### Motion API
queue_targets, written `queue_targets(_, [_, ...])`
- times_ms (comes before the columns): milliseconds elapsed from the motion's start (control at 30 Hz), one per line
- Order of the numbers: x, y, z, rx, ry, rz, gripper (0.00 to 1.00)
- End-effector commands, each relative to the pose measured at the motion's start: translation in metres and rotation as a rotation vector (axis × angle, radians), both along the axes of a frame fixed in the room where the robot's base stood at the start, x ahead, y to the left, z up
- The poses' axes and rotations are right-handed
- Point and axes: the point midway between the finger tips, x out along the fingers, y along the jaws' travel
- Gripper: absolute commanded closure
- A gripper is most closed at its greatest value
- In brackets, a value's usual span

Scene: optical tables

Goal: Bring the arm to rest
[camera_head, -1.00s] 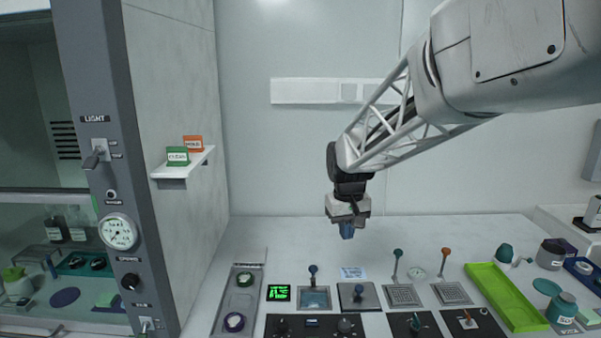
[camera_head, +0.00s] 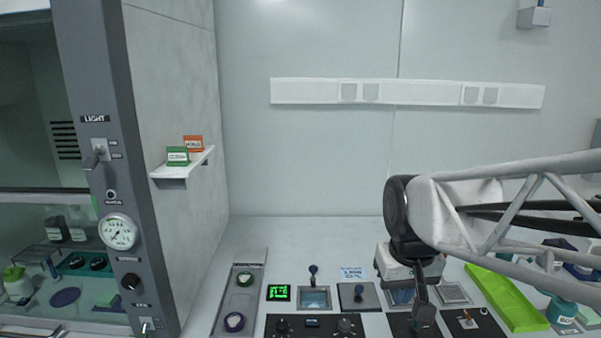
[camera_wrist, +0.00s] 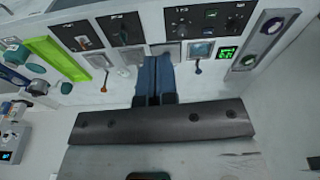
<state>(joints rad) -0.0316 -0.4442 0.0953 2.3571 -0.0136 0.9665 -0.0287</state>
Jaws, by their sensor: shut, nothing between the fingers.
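My gripper (camera_head: 402,297) hangs at the lower right of the head view, pointing down over the row of controls on the white table (camera_head: 300,236). Its blue fingers (camera_wrist: 155,76) lie together in the wrist view, with nothing between them. My arm reaches in from the right and hides part of the controls and the items behind it. I cannot tell the exact height of the fingertips above the panels.
A green tray (camera_head: 505,297) lies right of my gripper. A blue-knobbed lever (camera_head: 358,292) and a lit green display (camera_head: 278,293) stand to the left. The grey cabinet column (camera_head: 95,150) and a small shelf (camera_head: 182,165) are farther left. The back wall area is clear.

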Motion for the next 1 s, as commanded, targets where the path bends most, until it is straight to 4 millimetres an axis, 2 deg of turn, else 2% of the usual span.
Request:
queue_targets(33, [-0.013,-0.002,-0.001,0.001,-0.009,-0.010,1.00])
queue_targets(200, [-0.051,-0.008,-0.010,0.006,-0.031,-0.038,1.00])
queue_targets(433, [-0.090,-0.013,-0.023,0.011,-0.056,-0.073,1.00])
queue_targets(633, [-0.104,-0.015,-0.029,0.013,-0.065,-0.085,1.00])
queue_targets(1000, [-0.105,-0.015,-0.029,0.013,-0.066,-0.086,1.00])
